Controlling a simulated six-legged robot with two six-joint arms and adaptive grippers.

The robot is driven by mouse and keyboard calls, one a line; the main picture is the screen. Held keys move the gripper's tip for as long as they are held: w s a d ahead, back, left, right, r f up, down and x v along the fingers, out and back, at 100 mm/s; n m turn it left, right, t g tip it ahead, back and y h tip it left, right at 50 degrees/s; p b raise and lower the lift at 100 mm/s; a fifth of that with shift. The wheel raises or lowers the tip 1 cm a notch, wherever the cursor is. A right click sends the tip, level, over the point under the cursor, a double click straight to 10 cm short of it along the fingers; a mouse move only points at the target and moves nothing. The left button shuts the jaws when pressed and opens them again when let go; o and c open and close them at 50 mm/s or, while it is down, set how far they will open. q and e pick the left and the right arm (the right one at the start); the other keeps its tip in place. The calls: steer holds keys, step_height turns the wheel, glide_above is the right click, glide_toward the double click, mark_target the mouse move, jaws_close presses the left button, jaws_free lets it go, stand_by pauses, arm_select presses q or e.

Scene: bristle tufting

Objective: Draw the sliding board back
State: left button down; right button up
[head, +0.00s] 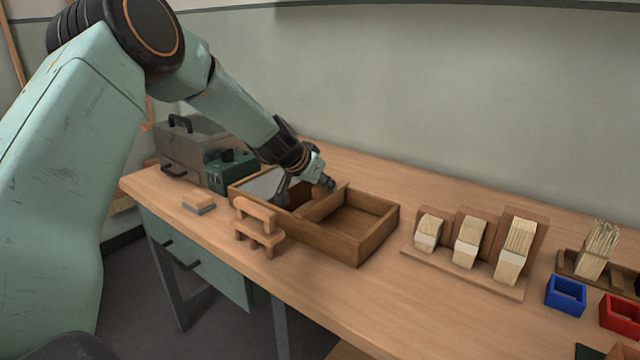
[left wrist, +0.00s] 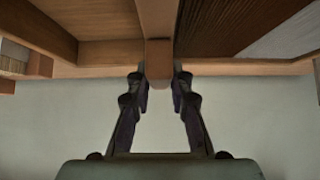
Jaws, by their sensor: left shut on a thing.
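A shallow wooden tray (head: 360,252) stands on the bench in the head view. The sliding board (head: 326,205) is a wooden divider standing upright across the tray. My left gripper (head: 309,187) reaches down into the tray and hides part of the board. In the left wrist view my left gripper (left wrist: 160,84) is shut on a wooden part of the sliding board (left wrist: 158,57), one finger on each side. The front compartment of the tray looks empty. A grey sheet-like surface (head: 264,185) shows in the back left part. My right gripper is not in view.
A small wooden stand (head: 257,225) is close to the tray's left front side. A wooden rack (head: 463,272) with brushes is to the right, then blue (head: 566,295) and red (head: 620,314) bins. A green and grey machine (head: 228,170) stands at the back left.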

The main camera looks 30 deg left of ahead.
arm_select(q)
steer(key=d+b, duration=0.2)
steer(key=d, duration=0.2)
steer(key=d+b, duration=0.1)
steer(key=d, duration=0.3)
steer(key=s+d+b, duration=0.1)
steer(key=d+b, duration=0.1)
steer(key=d, duration=0.3)
steer(key=shift+b, duration=0.3)
steer(key=c, duration=1.6)
jaws_free()
steer(key=shift+d, duration=0.1)
steer(key=o, duration=0.4)
steer(key=shift+d, duration=0.15)
steer(key=shift+a, duration=0.2)
steer(key=shift+s, duration=0.1)
